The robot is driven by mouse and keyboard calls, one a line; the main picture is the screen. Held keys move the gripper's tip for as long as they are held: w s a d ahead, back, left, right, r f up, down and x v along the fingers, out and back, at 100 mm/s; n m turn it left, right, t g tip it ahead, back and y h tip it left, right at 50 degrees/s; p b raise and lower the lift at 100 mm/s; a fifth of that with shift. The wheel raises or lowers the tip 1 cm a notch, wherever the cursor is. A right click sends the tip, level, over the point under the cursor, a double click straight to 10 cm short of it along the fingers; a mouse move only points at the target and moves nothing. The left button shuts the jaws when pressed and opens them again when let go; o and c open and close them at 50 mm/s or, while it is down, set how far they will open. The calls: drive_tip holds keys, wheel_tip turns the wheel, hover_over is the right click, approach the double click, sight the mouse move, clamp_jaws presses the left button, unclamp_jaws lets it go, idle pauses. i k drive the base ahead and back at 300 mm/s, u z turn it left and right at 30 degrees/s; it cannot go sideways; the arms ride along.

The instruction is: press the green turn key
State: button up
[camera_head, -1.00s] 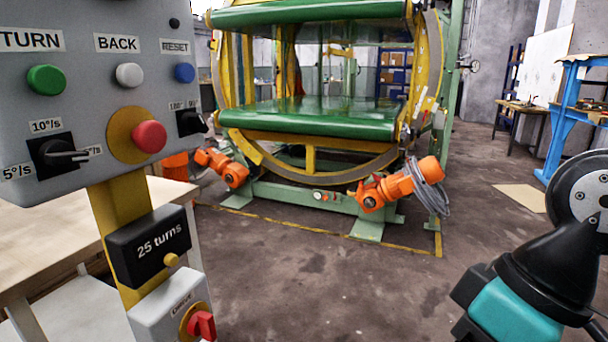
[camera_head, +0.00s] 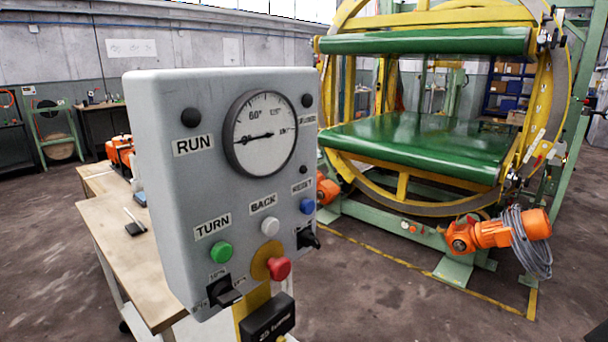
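The green turn key (camera_head: 221,252) is a round button on the lower left of the grey control box (camera_head: 160,150), under a label that reads TURN. To its right are a white BACK key (camera_head: 270,227), a blue RESET key (camera_head: 307,206) and a red mushroom button (camera_head: 279,268) on a yellow ring. A black selector switch (camera_head: 224,291) sits just below the green key. A round dial gauge (camera_head: 260,132) and a RUN label are above. Nothing covers the green key. My gripper is not in view.
The ring inverter (camera_head: 430,150), with green belts in a yellow ring, stands behind to the right. An orange motor (camera_head: 500,232) sits at its base. A wooden table (camera_head: 115,215) is left of and behind the box. Open floor (camera_head: 400,310) lies at the lower right.

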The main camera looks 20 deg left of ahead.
sight(222, 252)
drive_tip(key=u, duration=0.7)
drive_tip(key=k, duration=0.25)
drive_tip(key=u, duration=0.9)
drive_tip(key=i, duration=0.3)
drive_tip(key=z, duration=0.35)
